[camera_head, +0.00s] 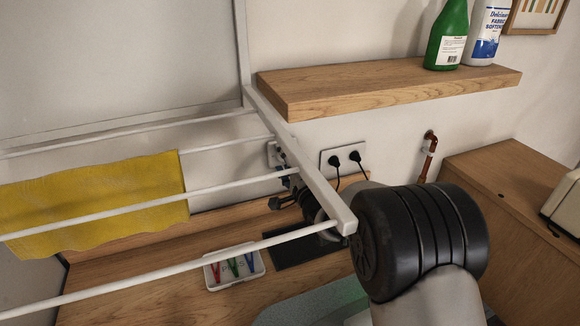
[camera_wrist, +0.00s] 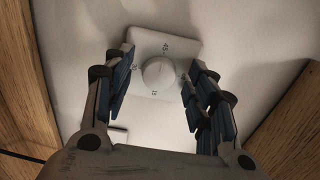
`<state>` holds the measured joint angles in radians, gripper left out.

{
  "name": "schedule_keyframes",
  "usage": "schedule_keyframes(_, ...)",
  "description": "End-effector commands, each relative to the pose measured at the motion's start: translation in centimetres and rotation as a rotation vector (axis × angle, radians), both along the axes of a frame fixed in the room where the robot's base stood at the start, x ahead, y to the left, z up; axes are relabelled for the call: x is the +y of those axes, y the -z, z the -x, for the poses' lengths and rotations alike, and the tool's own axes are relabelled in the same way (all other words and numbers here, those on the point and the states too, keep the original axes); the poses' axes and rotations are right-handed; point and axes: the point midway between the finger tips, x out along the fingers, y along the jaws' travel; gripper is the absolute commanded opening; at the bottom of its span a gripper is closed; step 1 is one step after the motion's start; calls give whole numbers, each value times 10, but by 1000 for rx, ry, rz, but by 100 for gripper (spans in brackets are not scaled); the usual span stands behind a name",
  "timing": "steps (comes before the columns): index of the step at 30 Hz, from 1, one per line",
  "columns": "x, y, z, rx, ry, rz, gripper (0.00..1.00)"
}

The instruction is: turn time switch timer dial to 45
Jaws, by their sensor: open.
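The time switch is a white plate on the wall with a round white timer dial (camera_wrist: 159,73) in its middle. In the wrist view dark numbers stand around the dial, with 45 near the top; the others are too small to read surely. My gripper (camera_wrist: 160,85) is open, with one blue-padded finger on each side of the dial and nothing held. I cannot tell whether the fingers touch it. In the head view the time switch (camera_head: 273,154) shows only partly, behind the drying rack bar, and my gripper (camera_head: 290,190) is close to it, partly hidden by the rack.
A white drying rack (camera_head: 345,218) with a yellow cloth (camera_head: 95,200) stands in front of my arm. A wall shelf (camera_head: 390,88) holds a green bottle (camera_head: 447,35) and a white bottle (camera_head: 487,32). A socket with two plugs (camera_head: 344,158) is right of the switch. A peg tray (camera_head: 233,267) lies below.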

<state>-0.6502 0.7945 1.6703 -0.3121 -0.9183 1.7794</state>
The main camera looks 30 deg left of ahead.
Motion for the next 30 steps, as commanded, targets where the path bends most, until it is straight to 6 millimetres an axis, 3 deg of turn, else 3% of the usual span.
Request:
schedule_keyframes(18, -83, 0, 65, 1, 1, 0, 52)
schedule_keyframes(30, -92, 0, 74, 0, 0, 0, 52)
